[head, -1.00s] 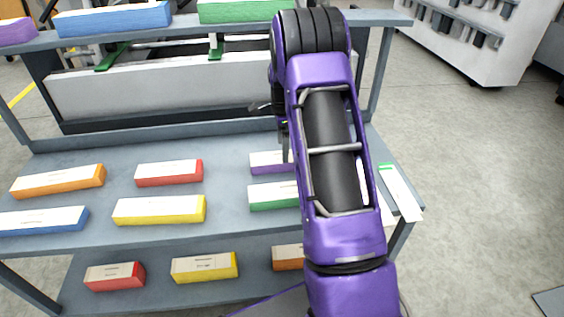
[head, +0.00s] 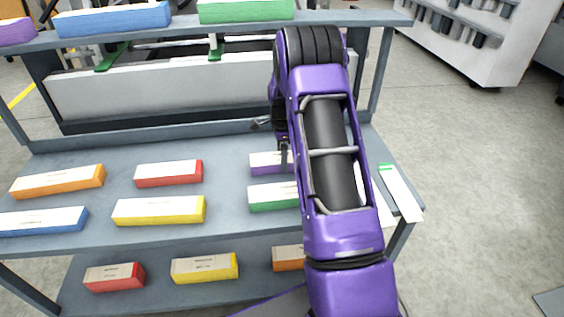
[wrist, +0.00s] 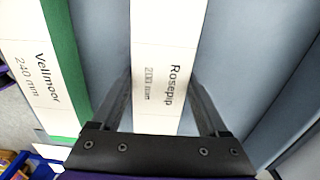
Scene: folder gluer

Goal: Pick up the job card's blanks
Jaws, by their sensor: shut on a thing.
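A purple stack of blanks with a white top (head: 265,163) lies on the middle shelf, its right end hidden by my arm. In the wrist view a white-topped stack labelled "Rosepip 200 mm" (wrist: 163,45) runs between my fingers. My gripper (wrist: 162,85) is shut on this stack, one finger along each long side. In the head view my gripper (head: 284,153) is partly hidden and stands at the purple stack. A green stack (head: 272,197) lies in front of it. In the wrist view a green-edged stack reads "Vellmoor 240 mm" (wrist: 38,70). A white card with a green mark (head: 400,190) lies at the shelf's right end.
The middle shelf (head: 120,157) also bears orange (head: 58,180), red (head: 169,173), blue (head: 43,220) and yellow (head: 160,210) stacks. More stacks lie on the lower and top shelves. The upper shelf (head: 350,18) and its right post are close to my arm. Open floor lies right.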

